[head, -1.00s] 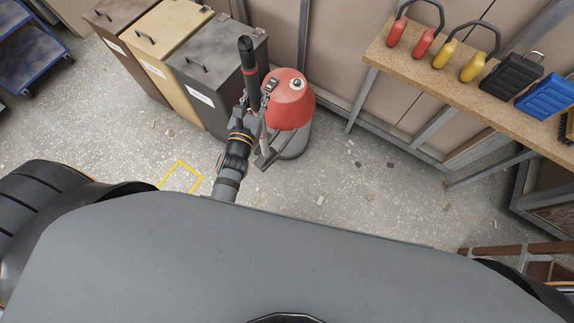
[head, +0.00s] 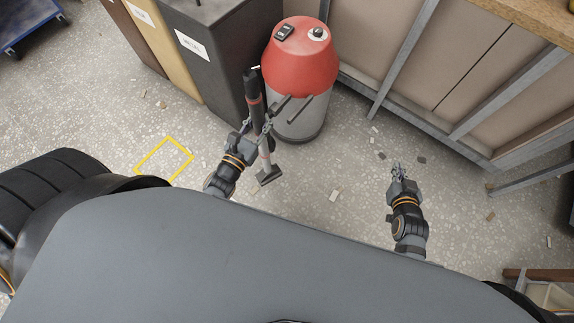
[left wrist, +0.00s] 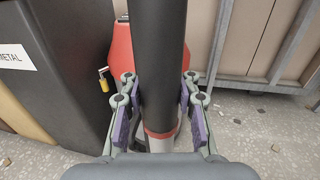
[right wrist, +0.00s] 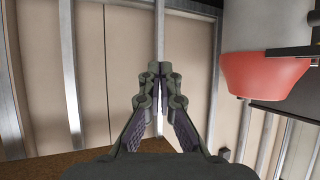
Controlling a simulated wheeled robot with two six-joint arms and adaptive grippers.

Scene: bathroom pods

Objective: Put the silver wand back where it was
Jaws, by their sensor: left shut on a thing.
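The wand (head: 255,98) has a black upper grip with a red band, a silver lower tube and a flat grey foot (head: 269,175). My left gripper (head: 258,130) is shut around it and holds it roughly upright. The left wrist view shows the dark shaft (left wrist: 158,60) between both finger pads. The red and grey canister vacuum (head: 301,60) stands just behind and right of the wand. Two dark prongs (head: 292,108) show in front of its body, close to the wand. My right gripper (head: 397,168) is empty, over the floor to the right, its fingertips together.
A dark metal bin (head: 215,55) stands left of the vacuum, beside a tan bin (head: 162,40). A yellow square (head: 164,159) marks the floor at left. Floor between my grippers holds only small debris.

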